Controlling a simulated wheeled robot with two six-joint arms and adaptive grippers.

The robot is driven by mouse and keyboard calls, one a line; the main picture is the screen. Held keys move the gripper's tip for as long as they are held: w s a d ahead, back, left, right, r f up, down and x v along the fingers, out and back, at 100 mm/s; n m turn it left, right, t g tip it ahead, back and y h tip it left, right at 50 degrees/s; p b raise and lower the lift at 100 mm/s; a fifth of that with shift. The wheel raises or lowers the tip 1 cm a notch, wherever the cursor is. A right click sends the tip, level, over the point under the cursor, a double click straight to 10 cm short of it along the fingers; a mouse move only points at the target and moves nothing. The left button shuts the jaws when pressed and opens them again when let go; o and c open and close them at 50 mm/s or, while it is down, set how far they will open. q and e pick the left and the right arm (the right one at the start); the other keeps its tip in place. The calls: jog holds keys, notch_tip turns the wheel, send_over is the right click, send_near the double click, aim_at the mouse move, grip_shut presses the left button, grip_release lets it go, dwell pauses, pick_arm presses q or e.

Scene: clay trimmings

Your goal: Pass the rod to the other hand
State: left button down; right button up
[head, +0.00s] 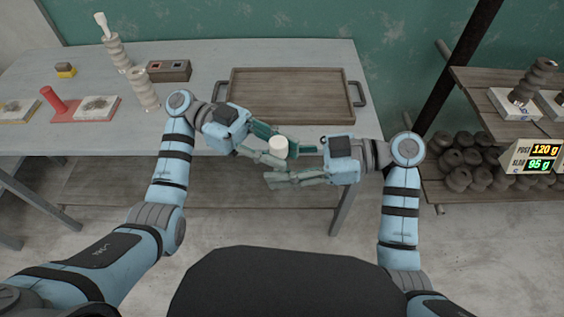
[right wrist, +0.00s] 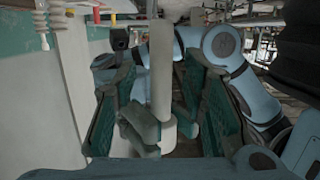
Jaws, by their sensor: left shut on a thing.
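The rod (head: 278,144) is white and stands roughly upright above the table's front edge, its top end facing the head camera. My left gripper (head: 281,154) is shut on the rod and holds it in the air. In the right wrist view the rod (right wrist: 161,70) runs down the middle, with a wider pale part low on it, beside my left gripper's fingers (right wrist: 141,126). My right gripper (head: 283,167) comes in from the right and is open. Its green-padded fingers stand apart on both sides of the rod in the right wrist view. Whether they touch it is hidden.
An empty wooden tray (head: 233,78) with side handles lies on the grey table (head: 205,60) behind the grippers. Stacked clay pieces (head: 143,88), a dark block (head: 168,71) and a red stand (head: 70,113) are at left. A shelf (head: 480,80) with dark pieces and displays stands at right.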

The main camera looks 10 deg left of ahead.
grip_shut()
pick_arm(q)
jog(key=c, duration=1.2)
grip_release()
jog(key=shift+c, duration=0.2)
jog(key=shift+r, duration=0.15)
